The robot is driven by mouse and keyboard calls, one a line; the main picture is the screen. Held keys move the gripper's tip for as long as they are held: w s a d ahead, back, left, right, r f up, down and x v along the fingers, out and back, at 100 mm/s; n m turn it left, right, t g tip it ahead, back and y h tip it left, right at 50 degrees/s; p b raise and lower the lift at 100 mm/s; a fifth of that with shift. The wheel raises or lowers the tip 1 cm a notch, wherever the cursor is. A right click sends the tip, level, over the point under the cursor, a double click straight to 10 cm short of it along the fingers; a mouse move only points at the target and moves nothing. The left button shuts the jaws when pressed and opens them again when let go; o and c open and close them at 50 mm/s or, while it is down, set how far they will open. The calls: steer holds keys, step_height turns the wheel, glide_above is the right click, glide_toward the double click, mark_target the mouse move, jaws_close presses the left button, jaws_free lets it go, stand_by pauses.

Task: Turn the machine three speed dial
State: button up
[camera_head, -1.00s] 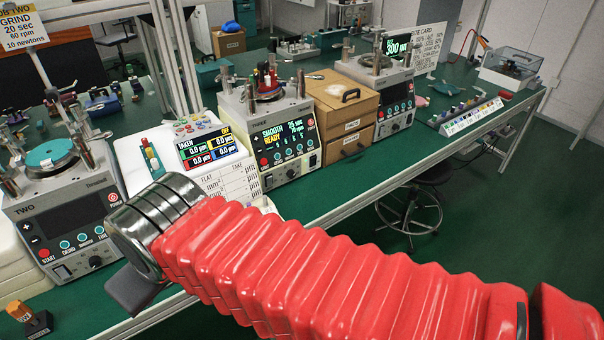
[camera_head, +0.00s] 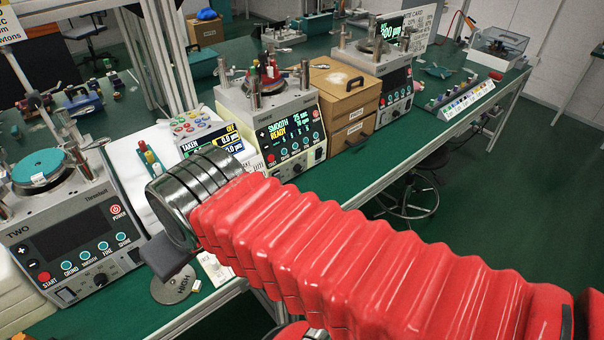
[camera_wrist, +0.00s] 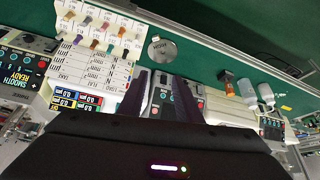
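A grey machine with a lit SMOOTH, READY display (camera_head: 290,125) stands mid-bench, right of the machine marked TWO; no number three is readable on it. A small dark dial (camera_head: 297,170) sits low on its front panel. Part of this machine shows at the left edge of the wrist view (camera_wrist: 17,85). My gripper (camera_wrist: 161,78) is open and empty, with its two dark fingers apart. In the wrist view it points toward the panel of machine TWO, away from the lit machine. In the head view my red arm hides most of the gripper; one dark finger part shows.
Machine TWO (camera_head: 70,225) stands at the left with a dark screen. A readout box (camera_head: 205,130) and wooden drawers (camera_head: 345,95) flank the lit machine. A round metal disc (camera_head: 176,287) lies near the bench's front edge. Another machine (camera_head: 385,70) stands farther back.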

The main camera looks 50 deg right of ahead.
steer(key=shift+o, duration=1.4)
steer(key=shift+w+d, duration=0.2)
steer(key=w+d+f+t+h, duration=0.1)
steer(key=w+d+f+h, duration=0.2)
steer(key=d, duration=0.6)
steer(key=w+d+f+t, duration=0.1)
steer(key=w+d+f, duration=0.2)
steer(key=w+d, duration=0.35)
steer(key=w+d+f+t+h, duration=0.1)
steer(key=w+d+f+h, duration=0.15)
steer(key=d, duration=0.75)
steer(key=n+t+h, duration=0.2)
steer(key=t, duration=0.2)
glide_toward(300, 171)
steer(key=v, duration=0.5)
steer(key=shift+s+a+r, duration=0.2)
steer(key=shift+s+r, duration=0.05)
steer(key=shift+r, duration=0.05)
steer(key=x, duration=1.4)
